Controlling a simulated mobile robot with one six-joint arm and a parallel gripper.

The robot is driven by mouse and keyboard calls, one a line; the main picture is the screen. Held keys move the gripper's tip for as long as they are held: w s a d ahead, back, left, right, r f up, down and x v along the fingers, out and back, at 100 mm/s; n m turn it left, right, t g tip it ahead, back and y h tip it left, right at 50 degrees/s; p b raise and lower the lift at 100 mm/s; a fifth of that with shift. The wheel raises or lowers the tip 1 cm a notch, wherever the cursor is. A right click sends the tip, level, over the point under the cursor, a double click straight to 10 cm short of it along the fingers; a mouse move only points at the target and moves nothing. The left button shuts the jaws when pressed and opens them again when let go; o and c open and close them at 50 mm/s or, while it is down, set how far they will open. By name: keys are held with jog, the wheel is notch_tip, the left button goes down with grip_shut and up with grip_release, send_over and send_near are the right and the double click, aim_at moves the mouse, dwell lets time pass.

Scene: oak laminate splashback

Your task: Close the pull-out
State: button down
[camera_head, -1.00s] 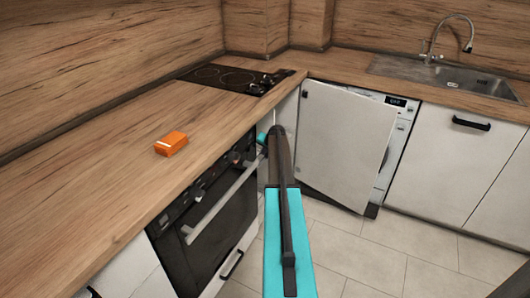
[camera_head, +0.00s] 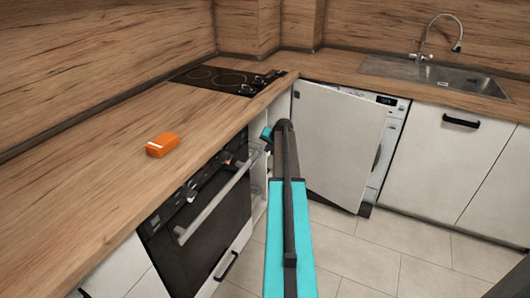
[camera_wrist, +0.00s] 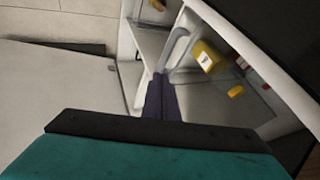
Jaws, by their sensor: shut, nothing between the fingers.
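The pull-out (camera_head: 257,160) is the narrow white unit just right of the oven, with wire shelving showing beside the oven. My arm hides much of it in the head view. The wrist view looks down into its interior (camera_wrist: 215,105), where a yellow bottle (camera_wrist: 208,57) and a grey curved rail show. My gripper (camera_wrist: 160,82) is shut and empty, with its dark fingers at the pull-out, close to the rail and a white panel. I cannot tell whether they touch. In the head view the fingertips are hidden behind my arm.
A white appliance door (camera_head: 338,140) stands ajar in front of the washing machine (camera_head: 388,150), right of my arm. The oven (camera_head: 200,225) is on the left, under the worktop with an orange box (camera_head: 162,145) and a hob (camera_head: 228,79). Tiled floor (camera_head: 380,255) is free.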

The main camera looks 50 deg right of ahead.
jog(key=shift+s+a+r, duration=0.2)
jog(key=shift+s+r, duration=0.2)
jog(key=shift+r, duration=0.2)
